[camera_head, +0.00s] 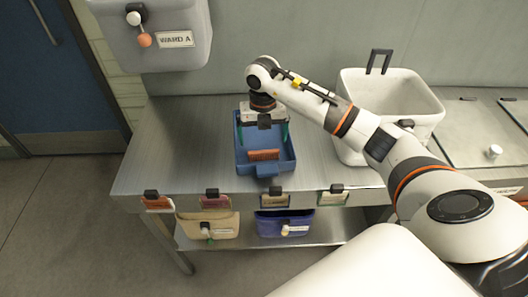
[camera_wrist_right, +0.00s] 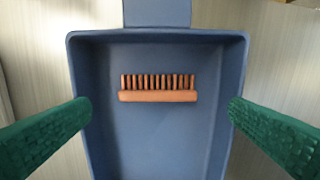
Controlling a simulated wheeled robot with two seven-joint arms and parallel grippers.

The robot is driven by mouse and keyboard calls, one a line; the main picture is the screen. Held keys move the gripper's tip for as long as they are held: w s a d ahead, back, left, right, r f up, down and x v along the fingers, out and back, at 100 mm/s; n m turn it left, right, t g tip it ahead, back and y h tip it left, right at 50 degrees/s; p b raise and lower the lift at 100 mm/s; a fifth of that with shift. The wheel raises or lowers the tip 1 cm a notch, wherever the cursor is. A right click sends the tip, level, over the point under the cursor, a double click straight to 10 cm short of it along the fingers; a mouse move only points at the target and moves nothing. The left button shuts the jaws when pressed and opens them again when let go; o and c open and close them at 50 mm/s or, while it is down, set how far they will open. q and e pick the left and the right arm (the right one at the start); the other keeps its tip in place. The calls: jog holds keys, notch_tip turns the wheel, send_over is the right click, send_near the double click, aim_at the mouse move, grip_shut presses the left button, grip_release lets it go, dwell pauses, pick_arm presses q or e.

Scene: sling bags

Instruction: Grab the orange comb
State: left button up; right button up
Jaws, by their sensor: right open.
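The orange comb (camera_head: 264,155) lies flat in a blue tray (camera_head: 281,166) on the metal table. In the right wrist view the comb (camera_wrist_right: 158,89) lies crosswise near one end of the blue tray (camera_wrist_right: 160,150), its teeth toward the top of the picture. My right gripper (camera_head: 262,135) is above the tray. Its green fingers (camera_wrist_right: 160,118) are wide apart in the right wrist view, one on each side of the tray, with nothing between them touching the comb. My left gripper is not in view.
A white bin (camera_head: 352,90) with a black handle stands on the table to the right of the tray. A grey box labelled WARD A (camera_head: 110,45) hangs at upper left. Tan (camera_head: 225,222) and blue (camera_head: 270,232) bins sit on the lower shelf. The table left of the tray is clear.

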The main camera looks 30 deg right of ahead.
aim_at(264, 152)
notch_tip(264, 152, down, 5)
jog(key=shift+d+r+p, duration=0.1)
jog(key=shift+d+p, duration=0.05)
jog(key=shift+p, duration=0.75)
jog(key=shift+f, duration=0.4)
jog(key=shift+c, duration=0.3)
